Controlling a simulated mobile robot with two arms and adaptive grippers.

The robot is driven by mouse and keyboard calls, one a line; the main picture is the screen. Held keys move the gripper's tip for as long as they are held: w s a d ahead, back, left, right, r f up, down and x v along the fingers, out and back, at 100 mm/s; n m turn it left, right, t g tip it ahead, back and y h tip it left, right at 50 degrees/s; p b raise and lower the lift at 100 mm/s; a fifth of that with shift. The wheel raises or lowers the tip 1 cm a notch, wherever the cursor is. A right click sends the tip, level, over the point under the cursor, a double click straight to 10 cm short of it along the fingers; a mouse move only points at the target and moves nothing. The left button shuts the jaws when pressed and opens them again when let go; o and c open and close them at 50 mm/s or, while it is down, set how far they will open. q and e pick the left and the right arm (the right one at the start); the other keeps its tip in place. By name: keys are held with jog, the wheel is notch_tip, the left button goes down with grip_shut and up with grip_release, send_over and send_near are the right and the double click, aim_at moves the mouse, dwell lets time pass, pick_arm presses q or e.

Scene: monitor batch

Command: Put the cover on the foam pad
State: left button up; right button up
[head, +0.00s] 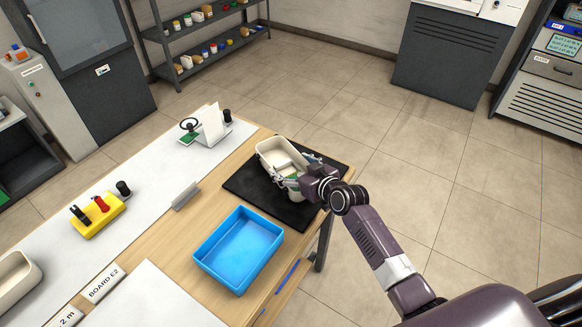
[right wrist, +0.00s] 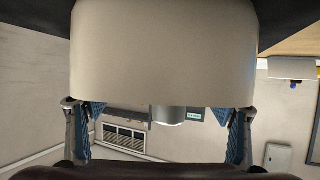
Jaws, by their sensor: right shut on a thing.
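The cover (head: 267,147) is a cream, rounded shell, with its hollow side facing up toward the head camera. It is over the far part of the black foam pad (head: 241,186), which lies flat near the table's right end. My right gripper (head: 290,181) is shut on the cover at its near side. In the right wrist view the cover (right wrist: 165,55) fills the upper middle between the blue-padded fingers. Black shows in the upper corners there. I cannot tell whether the cover touches the pad. My left gripper is not in view.
An empty blue bin (head: 213,278) stands in front of the pad. A grey block (head: 185,194), a yellow holder (head: 98,214) and a stand with a white card (head: 211,124) are farther left. Another cream shell (head: 14,281) is at the left edge. Floor lies open to the right.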

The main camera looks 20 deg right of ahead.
jog(key=shift+f, duration=0.15)
jog(key=shift+f, duration=0.2)
jog(key=o, duration=1.4)
jog(key=shift+r, duration=0.15)
jog(key=shift+s, duration=0.15)
jog(key=v, duration=1.1)
jog(key=shift+s+d+r, duration=0.15)
jog(key=shift+s+d, duration=0.05)
jog(key=shift+s, duration=0.15)
